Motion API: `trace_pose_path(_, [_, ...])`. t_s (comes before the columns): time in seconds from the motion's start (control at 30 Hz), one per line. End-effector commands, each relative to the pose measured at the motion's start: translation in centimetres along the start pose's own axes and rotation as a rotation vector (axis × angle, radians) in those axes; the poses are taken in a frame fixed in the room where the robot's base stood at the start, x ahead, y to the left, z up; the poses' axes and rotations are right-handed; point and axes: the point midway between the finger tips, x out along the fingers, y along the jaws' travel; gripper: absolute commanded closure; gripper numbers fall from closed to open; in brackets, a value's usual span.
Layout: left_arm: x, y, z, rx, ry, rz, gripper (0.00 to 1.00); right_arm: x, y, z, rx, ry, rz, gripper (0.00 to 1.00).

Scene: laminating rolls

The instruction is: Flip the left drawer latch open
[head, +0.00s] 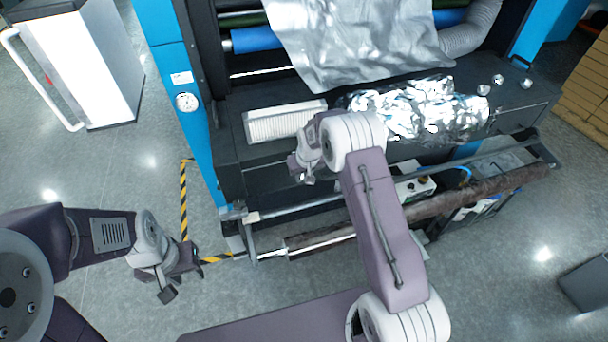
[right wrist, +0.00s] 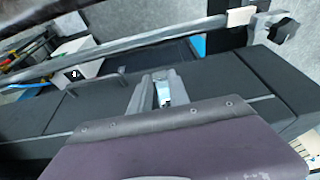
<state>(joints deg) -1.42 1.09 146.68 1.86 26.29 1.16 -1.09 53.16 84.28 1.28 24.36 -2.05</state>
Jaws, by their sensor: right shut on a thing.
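The left drawer latch (right wrist: 164,90) is a small bright metal piece on the dark machine front in the right wrist view. My right gripper (right wrist: 161,92) is shut on it, one finger on each side. Whether the latch is flipped cannot be told. In the head view my right gripper (head: 302,172) is at the left part of the dark drawer front (head: 254,179), and my arm hides the latch there. My left gripper (head: 181,277) is open and empty over the floor, left of the machine.
A metal bar (head: 300,207) and a brown roll (head: 455,197) run along the machine front. A white ribbed roll (head: 285,122) and crumpled foil (head: 425,110) lie on top. A blue post (head: 188,130) stands at left.

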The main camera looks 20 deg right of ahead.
Motion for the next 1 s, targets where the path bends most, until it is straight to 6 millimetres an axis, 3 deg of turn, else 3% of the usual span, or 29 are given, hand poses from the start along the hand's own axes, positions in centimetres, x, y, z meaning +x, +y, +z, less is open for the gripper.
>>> trace_pose_path(0.4, [0.2, 0.0, 0.01, 0.0, 0.0, 0.0, 0.64, -0.73, 0.15, -0.53, 0.001, -0.146, 0.004, 1.0])
trace_pose_path(0.9, [0.18, 0.0, 0.01, 0.0, 0.0, 0.0, 0.64, -0.9, 0.16, -0.53, 0.001, -0.161, 0.004, 1.0])
trace_pose_path(0.93, [0.18, 0.0, 0.01, 0.0, 0.0, 0.0, 0.64, -0.9, 0.16, -0.53, 0.001, -0.161, 0.004, 0.7])
trace_pose_path(1.0, [0.18, 0.0, 0.01, 0.0, 0.0, 0.0, 0.64, -0.91, 0.16, -0.54, 0.001, -0.161, 0.004, 0.56])
